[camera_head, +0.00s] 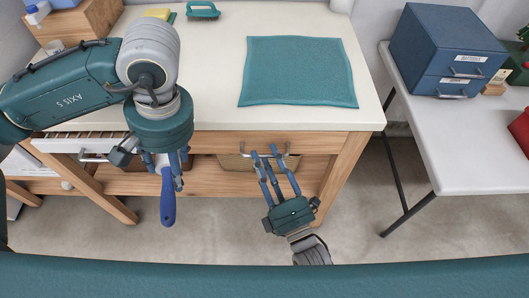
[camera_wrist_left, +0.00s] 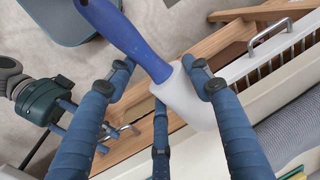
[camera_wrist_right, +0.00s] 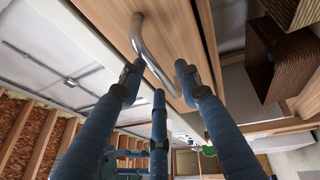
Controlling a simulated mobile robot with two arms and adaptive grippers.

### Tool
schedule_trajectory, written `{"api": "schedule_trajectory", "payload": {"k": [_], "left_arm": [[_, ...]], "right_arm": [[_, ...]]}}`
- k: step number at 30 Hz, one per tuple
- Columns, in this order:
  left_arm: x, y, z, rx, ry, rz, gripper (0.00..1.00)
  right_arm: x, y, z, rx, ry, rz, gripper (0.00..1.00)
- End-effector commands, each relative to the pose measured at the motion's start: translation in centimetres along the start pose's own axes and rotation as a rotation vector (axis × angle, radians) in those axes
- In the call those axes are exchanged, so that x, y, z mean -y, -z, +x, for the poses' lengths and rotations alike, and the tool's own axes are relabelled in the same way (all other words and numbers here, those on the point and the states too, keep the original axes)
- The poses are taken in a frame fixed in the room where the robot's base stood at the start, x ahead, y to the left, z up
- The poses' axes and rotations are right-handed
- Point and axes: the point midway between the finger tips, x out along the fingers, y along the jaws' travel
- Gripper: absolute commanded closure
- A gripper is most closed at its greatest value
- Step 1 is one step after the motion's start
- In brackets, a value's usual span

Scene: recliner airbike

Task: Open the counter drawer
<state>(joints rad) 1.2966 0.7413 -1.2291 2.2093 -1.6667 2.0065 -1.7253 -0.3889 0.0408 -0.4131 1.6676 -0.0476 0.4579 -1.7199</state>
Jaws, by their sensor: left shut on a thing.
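The counter drawer (camera_head: 215,142) has a wooden front under the white countertop and looks closed. Its metal bar handle (camera_head: 246,155) also shows in the right wrist view (camera_wrist_right: 150,50). My right gripper (camera_head: 272,158) is at this handle, with its fingers spread and the bar between them; whether they touch it I cannot tell. My left gripper (camera_head: 168,160) is shut on a tool with a blue handle (camera_head: 168,200) and a white head. The tool hangs handle down in front of the counter. In the left wrist view its white head (camera_wrist_left: 185,100) is between the fingers.
A white-fronted unit with a metal handle (camera_head: 92,157) sticks out at the counter's left. A teal mat (camera_head: 297,72) lies on the countertop (camera_head: 215,85). A white table (camera_head: 450,160) with blue drawer boxes (camera_head: 430,60) stands at right. The floor in front is clear.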

Motion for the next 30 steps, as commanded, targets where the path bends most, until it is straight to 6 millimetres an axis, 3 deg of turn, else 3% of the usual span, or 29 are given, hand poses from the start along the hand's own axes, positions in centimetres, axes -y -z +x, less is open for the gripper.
{"api": "schedule_trajectory", "payload": {"k": [4, 13, 14, 19, 30], "left_arm": [[0.03, 0.01, -0.15, 0.0, 0.0, 0.0, 0.7], [0.03, 0.01, -0.14, 0.0, 0.0, 0.0, 0.7], [0.03, 0.01, -0.15, -0.001, 0.0, 0.0, 0.7], [0.03, 0.01, -0.15, -0.001, 0.0, 0.0, 0.7], [0.07, 0.0, -0.34, 0.0, 0.0, 0.0, 0.7]], "right_arm": [[-0.04, 0.03, 1.17, -0.001, 0.0, -0.001, 0.66], [0.03, 0.05, 1.4, -0.001, 0.001, 0.0, 0.66], [0.03, 0.05, 1.4, -0.001, 0.001, 0.0, 0.68], [0.03, 0.04, 1.38, -0.001, 0.001, 0.0, 1.0], [0.0, 0.13, 1.05, 0.0, 0.003, 0.001, 1.0]]}}
